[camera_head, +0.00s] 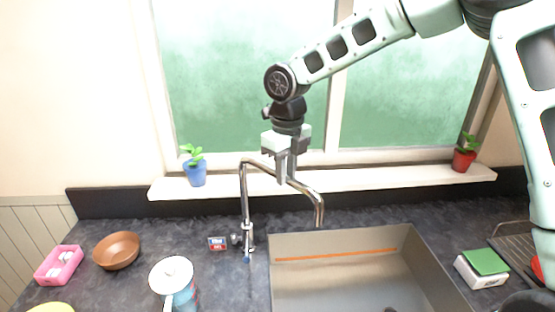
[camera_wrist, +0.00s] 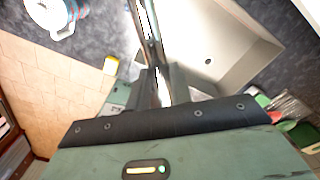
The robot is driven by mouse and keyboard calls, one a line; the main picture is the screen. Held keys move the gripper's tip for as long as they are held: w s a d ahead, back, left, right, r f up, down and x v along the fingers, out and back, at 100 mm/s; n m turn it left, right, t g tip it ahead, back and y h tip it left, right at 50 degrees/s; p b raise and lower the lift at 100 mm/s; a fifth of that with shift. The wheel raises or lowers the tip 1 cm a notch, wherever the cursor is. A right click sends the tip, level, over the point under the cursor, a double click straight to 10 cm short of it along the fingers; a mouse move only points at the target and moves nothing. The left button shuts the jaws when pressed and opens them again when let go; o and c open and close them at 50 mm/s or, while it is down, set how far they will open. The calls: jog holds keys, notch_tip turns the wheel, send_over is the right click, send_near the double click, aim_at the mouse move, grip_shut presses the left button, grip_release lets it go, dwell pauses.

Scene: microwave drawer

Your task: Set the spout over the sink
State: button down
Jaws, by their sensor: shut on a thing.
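The chrome faucet's spout (camera_head: 305,190) arches from its upright post, left of the sink, to the right. Its downturned tip overlaps the back rim of the sink (camera_head: 440,270) in the head view; I cannot tell exactly how far it reaches over the basin. My gripper (camera_head: 284,180) points down and is shut on the spout along its top stretch. In the wrist view, my gripper's fingers (camera_wrist: 165,85) sit around the metal spout (camera_wrist: 146,25), with the pale sink (camera_wrist: 215,45) beside it on the right. The contact is partly hidden by the fingers.
A blue flowerpot (camera_head: 195,174) and a red flowerpot (camera_head: 463,160) stand on the windowsill. A lidded jug (camera_head: 172,278), brown bowl (camera_head: 116,250) and pink box (camera_head: 59,264) are on the left counter. A green-topped box (camera_head: 484,266) and dish rack (camera_head: 517,250) are right of the sink.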

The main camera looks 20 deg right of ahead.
jog(key=shift+w+d+r+n+p, duration=0.1)
jog(key=shift+w+d+n+p, duration=0.55)
jog(key=shift+w+d+n, duration=0.3)
jog(key=shift+w+d+n+p, duration=0.6)
jog(key=shift+d+n, duration=0.15)
jog(key=shift+d, duration=0.25)
jog(key=c, duration=1.3)
grip_release()
jog(key=shift+w+d, duration=0.1)
jog(key=shift+o, duration=0.2)
notch_tip(320, 180, up, 17)
jog(key=b, duration=0.2)
jog(key=shift+r+b, duration=0.2)
jog(key=shift+b, duration=0.2)
